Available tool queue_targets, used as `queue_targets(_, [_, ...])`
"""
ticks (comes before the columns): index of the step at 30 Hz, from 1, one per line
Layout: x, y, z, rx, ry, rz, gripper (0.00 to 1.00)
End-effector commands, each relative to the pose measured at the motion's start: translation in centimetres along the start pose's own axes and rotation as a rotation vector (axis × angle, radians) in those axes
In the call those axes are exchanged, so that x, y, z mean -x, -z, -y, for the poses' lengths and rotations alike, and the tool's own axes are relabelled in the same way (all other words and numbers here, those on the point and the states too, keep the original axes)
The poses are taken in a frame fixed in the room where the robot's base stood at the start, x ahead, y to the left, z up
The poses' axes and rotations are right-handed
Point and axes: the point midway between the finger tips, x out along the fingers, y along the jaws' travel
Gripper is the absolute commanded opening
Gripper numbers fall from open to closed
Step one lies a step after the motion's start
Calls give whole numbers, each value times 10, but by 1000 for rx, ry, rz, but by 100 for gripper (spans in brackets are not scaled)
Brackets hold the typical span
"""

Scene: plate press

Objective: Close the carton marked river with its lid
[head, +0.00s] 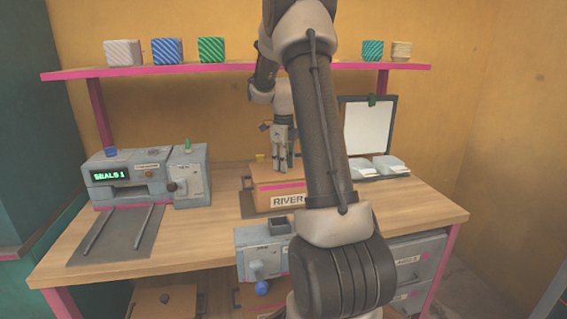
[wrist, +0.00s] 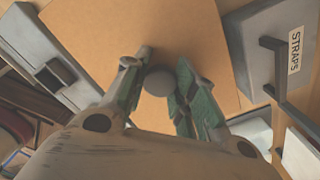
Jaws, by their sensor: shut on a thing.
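The carton marked RIVER (head: 263,201) stands on the workbench, brown with a pink stripe and a name label on its front. Its brown lid (wrist: 170,30) fills the middle of the wrist view, with a round grey knob (wrist: 158,82) on it. My gripper (head: 283,168) points down over the carton. In the wrist view my gripper (wrist: 160,72) has its green fingers shut on the knob. The lid appears to lie on or just above the carton; my arm hides its right part, so I cannot tell whether it is fully seated.
A grey machine reading SEALS 1 (head: 115,179) stands at the left of the bench (head: 225,215), a dark railed plate (head: 115,235) before it. A white-faced open panel (head: 369,128) stands at the right. A grey STRAPS unit (wrist: 265,55) borders the lid. Striped boxes line the shelf (head: 235,68).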

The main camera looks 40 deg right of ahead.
Motion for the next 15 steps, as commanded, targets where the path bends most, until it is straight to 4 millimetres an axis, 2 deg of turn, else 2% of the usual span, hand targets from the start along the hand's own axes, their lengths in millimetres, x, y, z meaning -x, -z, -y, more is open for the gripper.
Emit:
queue_targets(13, [-2, 0, 0, 0, 0, 0, 3])
queue_targets(14, [-2, 0, 0, 0, 0, 0, 30])
queue_targets(15, [-2, 0, 0, 0, 0, 0, 38])
